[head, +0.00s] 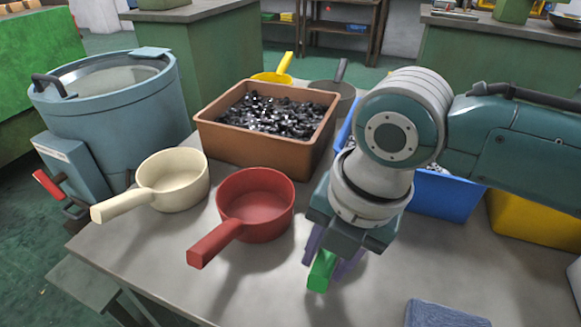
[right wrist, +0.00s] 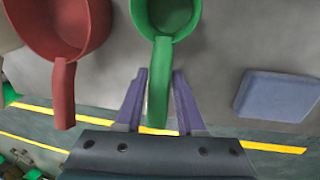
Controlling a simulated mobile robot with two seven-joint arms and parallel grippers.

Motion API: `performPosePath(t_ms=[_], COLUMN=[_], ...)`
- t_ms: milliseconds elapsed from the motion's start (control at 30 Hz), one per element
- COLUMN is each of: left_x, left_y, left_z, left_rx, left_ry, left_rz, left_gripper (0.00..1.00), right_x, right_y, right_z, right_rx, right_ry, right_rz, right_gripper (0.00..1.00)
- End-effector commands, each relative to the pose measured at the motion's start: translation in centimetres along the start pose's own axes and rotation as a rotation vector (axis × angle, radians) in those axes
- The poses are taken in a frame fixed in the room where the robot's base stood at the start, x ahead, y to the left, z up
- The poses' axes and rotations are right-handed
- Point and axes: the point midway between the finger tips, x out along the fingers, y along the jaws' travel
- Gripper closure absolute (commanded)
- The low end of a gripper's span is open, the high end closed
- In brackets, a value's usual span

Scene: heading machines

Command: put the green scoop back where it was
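The green scoop (right wrist: 160,70) shows in the right wrist view, its cup at the top edge and its handle running down between my right gripper's purple fingers. In the head view only its handle end (head: 321,271) shows; the arm hides the cup. My right gripper (right wrist: 160,72) is open around the handle, with a small gap on each side. It also shows in the head view (head: 334,262), pointing down over the table's front part. I cannot tell whether the scoop touches the table. My left gripper is not in view.
A red scoop (head: 255,208) and a cream scoop (head: 172,180) stand left of the gripper. Behind are a brown bin (head: 258,150) of dark parts, a yellow scoop (head: 272,76) and a grey scoop (head: 340,85). A blue bin (head: 447,196) and a blue-grey block (head: 445,314) are right.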

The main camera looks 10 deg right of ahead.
Motion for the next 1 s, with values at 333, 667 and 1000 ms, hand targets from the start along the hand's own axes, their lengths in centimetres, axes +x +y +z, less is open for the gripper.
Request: performPosePath(t_ms=[333,667,1000], left_x=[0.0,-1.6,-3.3], left_y=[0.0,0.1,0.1], left_z=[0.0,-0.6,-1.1], left_rx=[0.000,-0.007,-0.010], left_ry=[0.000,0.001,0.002], left_rz=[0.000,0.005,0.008], left_gripper=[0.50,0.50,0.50], right_x=[0.0,-3.9,-10.8], right_y=[0.0,0.2,0.2], right_z=[0.0,0.1,0.1], right_rx=[0.000,-0.002,0.000], right_ry=[0.000,-0.003,-0.002], right_rz=[0.000,0.003,0.003], right_gripper=[0.41,0.41,0.41])
